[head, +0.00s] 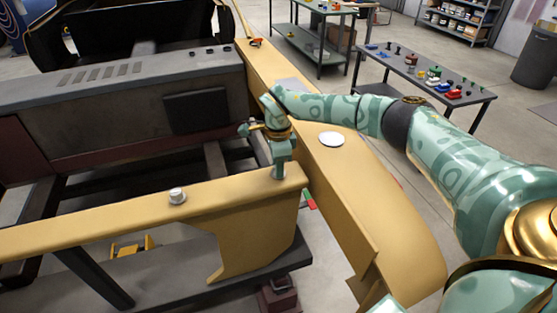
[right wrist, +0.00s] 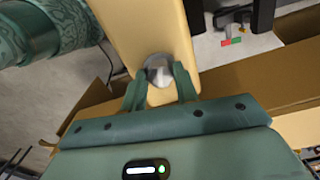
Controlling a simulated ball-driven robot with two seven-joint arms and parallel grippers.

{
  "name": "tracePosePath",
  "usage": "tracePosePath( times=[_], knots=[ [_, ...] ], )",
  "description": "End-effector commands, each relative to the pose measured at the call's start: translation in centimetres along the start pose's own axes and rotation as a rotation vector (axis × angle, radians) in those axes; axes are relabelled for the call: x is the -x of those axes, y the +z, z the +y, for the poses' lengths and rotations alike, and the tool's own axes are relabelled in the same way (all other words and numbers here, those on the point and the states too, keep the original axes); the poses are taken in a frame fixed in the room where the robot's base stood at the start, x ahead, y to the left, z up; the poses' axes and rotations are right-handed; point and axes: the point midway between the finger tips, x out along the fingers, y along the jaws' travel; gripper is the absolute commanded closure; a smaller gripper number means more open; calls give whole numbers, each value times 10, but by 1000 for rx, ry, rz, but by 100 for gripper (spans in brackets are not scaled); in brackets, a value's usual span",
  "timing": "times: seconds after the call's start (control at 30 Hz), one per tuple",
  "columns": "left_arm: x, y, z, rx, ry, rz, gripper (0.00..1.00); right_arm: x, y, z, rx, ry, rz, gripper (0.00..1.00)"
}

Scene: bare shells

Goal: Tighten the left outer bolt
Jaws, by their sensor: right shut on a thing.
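My right gripper (head: 279,172) points down at the right end of the yellow cross beam (head: 100,222). It is shut on a grey bolt (right wrist: 159,72), whose rounded head shows between the two fingertips in the right wrist view (right wrist: 160,85). In the head view the gripper mostly hides this bolt. Another silver bolt (head: 177,196) stands upright on the same beam, to the left and apart from the gripper. My left gripper is not in view.
A long yellow rail (head: 345,190) carrying a white disc (head: 331,139) runs beside the beam end. A dark grey housing (head: 120,90) stands behind the beam. A table with small coloured parts (head: 425,75) is at the back right, with open floor around it.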

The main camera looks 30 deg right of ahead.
Motion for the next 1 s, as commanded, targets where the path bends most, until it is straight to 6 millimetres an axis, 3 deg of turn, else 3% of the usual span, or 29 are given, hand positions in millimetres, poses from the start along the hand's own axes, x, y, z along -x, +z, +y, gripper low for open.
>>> tracePosePath(
  times=[0.2,1.0],
  knots=[
    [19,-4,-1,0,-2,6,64,5,0,-1,-206,-3,3,93],
    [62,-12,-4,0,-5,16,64,6,0,-4,-967,-7,11,93]
  ],
)
